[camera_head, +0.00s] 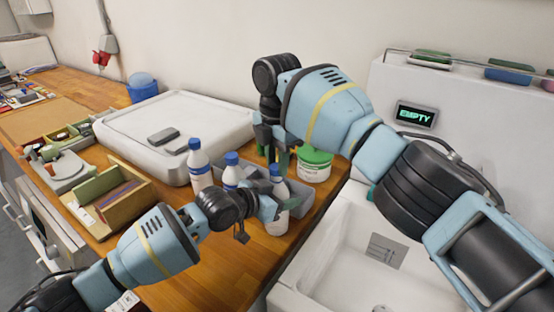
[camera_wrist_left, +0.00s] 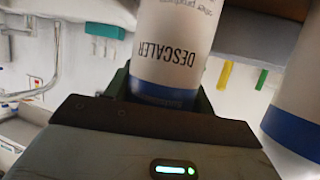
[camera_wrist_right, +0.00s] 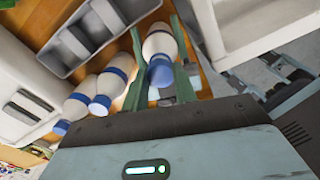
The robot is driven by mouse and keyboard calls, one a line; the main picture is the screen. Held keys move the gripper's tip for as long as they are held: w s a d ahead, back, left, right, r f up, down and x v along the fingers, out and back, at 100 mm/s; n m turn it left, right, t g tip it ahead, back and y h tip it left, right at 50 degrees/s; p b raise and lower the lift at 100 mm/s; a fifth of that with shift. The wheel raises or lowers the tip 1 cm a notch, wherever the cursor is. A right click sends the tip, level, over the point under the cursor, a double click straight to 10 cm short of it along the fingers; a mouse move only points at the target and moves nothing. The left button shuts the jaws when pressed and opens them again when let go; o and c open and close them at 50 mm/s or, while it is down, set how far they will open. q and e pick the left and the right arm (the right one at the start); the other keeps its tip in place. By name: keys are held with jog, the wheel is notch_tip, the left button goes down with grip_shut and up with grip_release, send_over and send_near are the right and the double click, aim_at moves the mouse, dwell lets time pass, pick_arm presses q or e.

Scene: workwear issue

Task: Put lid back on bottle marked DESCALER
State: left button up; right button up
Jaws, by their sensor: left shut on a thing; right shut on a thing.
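The white bottle marked DESCALER (camera_wrist_left: 172,50) is between the fingers of my left gripper (camera_wrist_left: 155,95), its label upside down in the left wrist view. In the head view this bottle (camera_head: 277,222) stands near the sink-side edge of the wooden counter, and my left gripper (camera_head: 268,207) is shut on it from the left. My right gripper (camera_head: 277,153) points down from above, shut on the blue lid (camera_head: 276,170) at the bottle's top. In the right wrist view the lid (camera_wrist_right: 161,72) sits between the green fingertips, in line with the bottle. I cannot tell whether it is seated.
Two more white bottles with blue caps, one (camera_head: 199,170) and another (camera_head: 231,172), stand to the left. A grey divided bin (camera_head: 301,196) and a green-lidded tub (camera_head: 315,165) are behind. The white sink (camera_head: 345,235) lies right, with an EMPTY display (camera_head: 415,115) above.

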jog(key=shift+f, duration=0.5)
